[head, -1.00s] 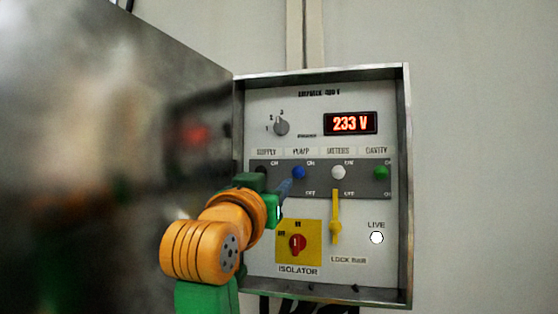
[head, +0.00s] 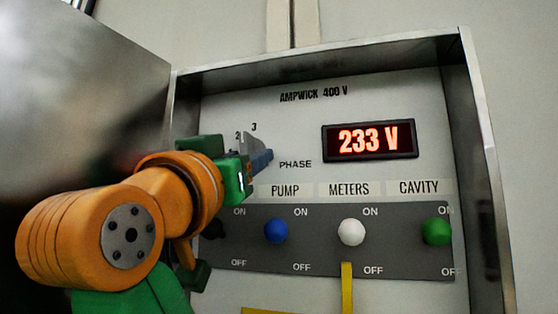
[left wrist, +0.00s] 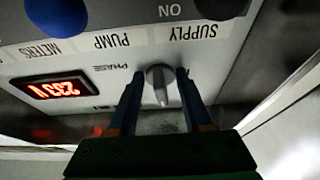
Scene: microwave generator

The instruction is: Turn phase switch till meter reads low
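The grey phase switch (head: 250,142) is on the upper left of the panel, partly hidden behind my left gripper in the head view. My left gripper (head: 262,158) is at the switch. In the left wrist view the switch knob (left wrist: 160,82) sits between the two fingers of the left gripper (left wrist: 160,78), with small gaps apparent on both sides. The gripper looks open around the knob, not closed on it. The meter (head: 369,140) reads 233 V in red; it also shows upside down in the left wrist view (left wrist: 50,89). My right gripper is not in view.
Below the switch is a grey strip (head: 325,255) with blue (head: 276,231), white (head: 351,232) and green (head: 437,231) knobs. A yellow bar (head: 347,290) hangs below the white knob. The open metal door (head: 90,90) stands at the left, and the box's side wall (head: 480,150) at the right.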

